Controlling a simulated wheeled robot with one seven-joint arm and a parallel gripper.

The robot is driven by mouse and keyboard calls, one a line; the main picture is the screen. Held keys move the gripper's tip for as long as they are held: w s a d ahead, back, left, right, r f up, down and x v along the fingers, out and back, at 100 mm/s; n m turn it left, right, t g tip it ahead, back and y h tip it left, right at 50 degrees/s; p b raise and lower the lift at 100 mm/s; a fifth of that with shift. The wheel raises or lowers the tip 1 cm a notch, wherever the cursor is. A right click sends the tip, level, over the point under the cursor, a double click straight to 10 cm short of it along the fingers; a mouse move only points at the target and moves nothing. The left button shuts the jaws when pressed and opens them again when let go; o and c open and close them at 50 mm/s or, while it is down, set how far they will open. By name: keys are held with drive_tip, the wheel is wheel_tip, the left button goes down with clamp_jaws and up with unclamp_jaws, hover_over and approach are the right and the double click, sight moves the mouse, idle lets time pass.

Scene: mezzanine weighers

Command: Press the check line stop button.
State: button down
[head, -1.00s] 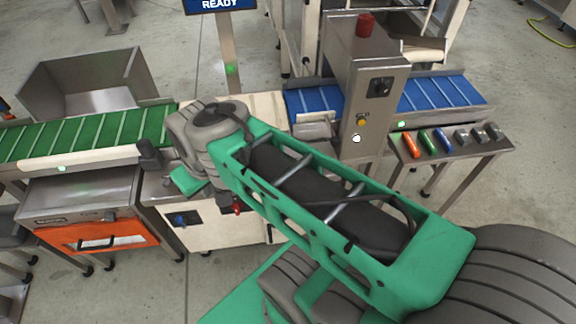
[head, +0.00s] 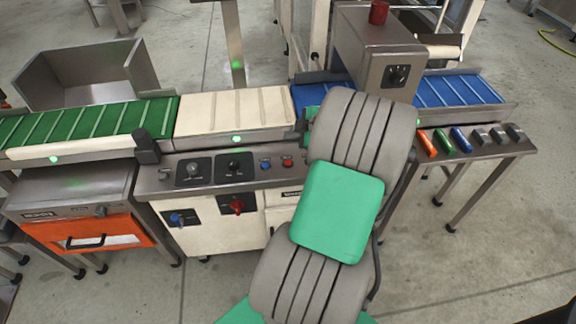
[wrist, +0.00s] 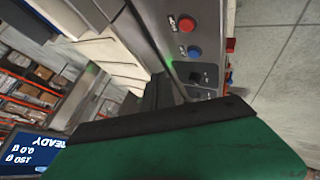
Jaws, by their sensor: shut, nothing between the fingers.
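A small red push button (head: 287,161) sits at the right of the grey control panel (head: 218,181), beside a blue button (head: 265,163). The wrist view shows the red button (wrist: 187,25) and the blue one (wrist: 194,51) near the top; their labels are too small to read. Nothing touches the red button. My gripper (wrist: 165,92) shows in the wrist view as dark fingers beyond a green body, shut and empty. They are apart from the red button, which lies farther up in that picture. In the head view my arm hides the gripper.
Dark knobs (head: 234,165) share the panel, and a dark post (head: 146,147) stands at its left end. Red (head: 237,205) and blue (head: 178,218) rotary switches are below. A cream conveyor (head: 235,112) runs behind. A metal cabinet (head: 385,50) with a red top stands right.

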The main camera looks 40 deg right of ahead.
sight(290, 164)
wheel_tip(290, 164, down, 8)
drive_tip(key=b, duration=0.4)
drive_tip(key=shift+a+f, duration=0.1)
drive_tip(key=shift+f, duration=0.05)
drive_tip(key=shift+f+b, duration=0.2)
drive_tip(key=shift+b, duration=0.25)
drive_tip(key=shift+f, duration=0.15)
idle(1.6)
drive_tip(key=shift+f+b, duration=0.25)
drive_tip(key=shift+b, duration=0.4)
drive_tip(key=shift+f+b, duration=0.5)
drive_tip(key=shift+b, duration=0.05)
drive_tip(key=shift+r, duration=0.15)
idle(0.4)
drive_tip(key=shift+r+p, duration=0.35)
drive_tip(key=shift+r, duration=0.4)
